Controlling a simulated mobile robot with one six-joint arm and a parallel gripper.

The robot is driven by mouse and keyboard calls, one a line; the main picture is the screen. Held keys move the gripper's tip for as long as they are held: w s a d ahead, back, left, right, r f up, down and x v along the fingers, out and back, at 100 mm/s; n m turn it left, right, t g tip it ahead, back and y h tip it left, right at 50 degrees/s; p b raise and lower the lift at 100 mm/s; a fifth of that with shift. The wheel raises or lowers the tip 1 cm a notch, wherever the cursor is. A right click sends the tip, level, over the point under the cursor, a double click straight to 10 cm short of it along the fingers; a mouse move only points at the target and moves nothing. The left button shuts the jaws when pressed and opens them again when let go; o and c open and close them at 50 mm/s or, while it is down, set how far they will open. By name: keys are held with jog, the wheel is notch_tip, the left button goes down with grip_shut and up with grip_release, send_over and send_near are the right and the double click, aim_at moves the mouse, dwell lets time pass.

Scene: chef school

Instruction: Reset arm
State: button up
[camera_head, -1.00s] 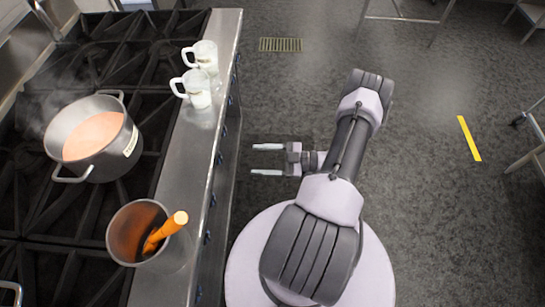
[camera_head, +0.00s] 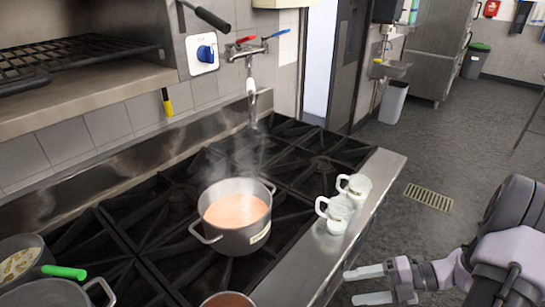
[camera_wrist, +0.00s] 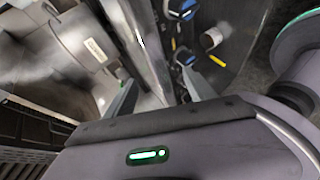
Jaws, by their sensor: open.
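My gripper (camera_head: 354,286) shows at the lower right of the head view, beside the front edge of the stove. Its two fingers are apart with nothing between them. My arm is bent, with its elbow at the right edge of the picture. In the wrist view, the two fingers of my gripper (camera_wrist: 158,92) also stand apart and empty.
A steaming pot of orange soup (camera_head: 236,209) stands on the stove (camera_head: 125,215). Two white mugs (camera_head: 335,213) (camera_head: 355,188) stand on its steel front ledge, near my gripper. Another pot (camera_head: 60,293) is at lower left. Open floor (camera_head: 440,165) lies beyond the stove.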

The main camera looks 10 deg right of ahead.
jog(key=s+a+r+m+h, duration=0.4)
jog(key=a+r+m, duration=0.6)
jog(key=m, duration=0.6)
jog(key=s+a+r+m+t+h, duration=0.1)
jog(key=s+a+r+m+h, duration=0.3)
jog(key=a+r+m, duration=0.6)
jog(key=r+m+h, duration=0.1)
jog(key=m+h, duration=0.1)
jog(key=m, duration=0.5)
jog(key=shift+s+a+r, duration=0.35)
